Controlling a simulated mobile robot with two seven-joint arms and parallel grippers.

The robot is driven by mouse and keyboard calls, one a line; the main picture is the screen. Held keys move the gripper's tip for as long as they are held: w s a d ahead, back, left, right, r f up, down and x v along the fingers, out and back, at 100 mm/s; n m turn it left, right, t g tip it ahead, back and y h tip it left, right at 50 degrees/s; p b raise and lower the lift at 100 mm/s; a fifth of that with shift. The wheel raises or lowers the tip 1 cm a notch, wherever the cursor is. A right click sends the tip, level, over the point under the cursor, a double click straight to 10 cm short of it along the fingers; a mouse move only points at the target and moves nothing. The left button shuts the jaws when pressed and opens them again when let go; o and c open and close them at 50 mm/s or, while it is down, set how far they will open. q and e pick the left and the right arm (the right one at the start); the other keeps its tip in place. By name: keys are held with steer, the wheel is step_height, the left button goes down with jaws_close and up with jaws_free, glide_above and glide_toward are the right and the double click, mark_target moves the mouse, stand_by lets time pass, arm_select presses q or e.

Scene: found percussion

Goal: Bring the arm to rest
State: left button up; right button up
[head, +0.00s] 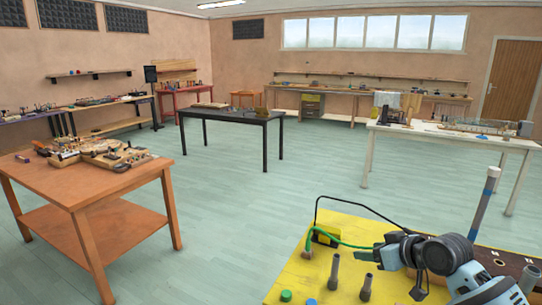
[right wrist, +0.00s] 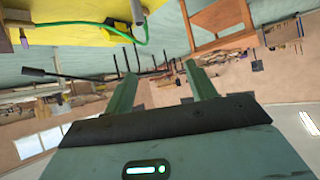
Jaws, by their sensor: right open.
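My right arm comes in at the lower right of the head view. Its gripper (head: 386,256) points left over the yellow tabletop (head: 290,283). In the right wrist view the two green fingers of the gripper (right wrist: 163,90) stand apart, with nothing between them. The view there is tilted far over, with the yellow tabletop (right wrist: 75,25) at the upper left. My left gripper is in neither view.
A green cable (head: 345,245), a thin black bent rod (head: 350,201) and grey upright posts (head: 334,272) are close to the gripper. A blue-banded post (head: 484,200) stands behind the arm. A wooden table (head: 130,185) with parts stands left. Open floor (head: 240,205) lies between.

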steer(key=s+a+f+m+h, duration=0.1)
steer(key=s+a+f, duration=0.1)
steer(key=s+f, duration=0.7)
steer(key=s+a+f+m+h, duration=0.15)
steer(key=s+f, duration=0.45)
steer(key=f, duration=0.7)
steer(key=s+f, duration=0.4)
steer(key=s, duration=0.6)
steer(key=s+f+h, duration=0.1)
steer(key=s+f, duration=0.4)
steer(key=s, duration=0.6)
steer(key=shift+s+a, duration=0.3)
steer(key=shift+a, duration=0.15)
steer(key=shift+m, duration=0.25)
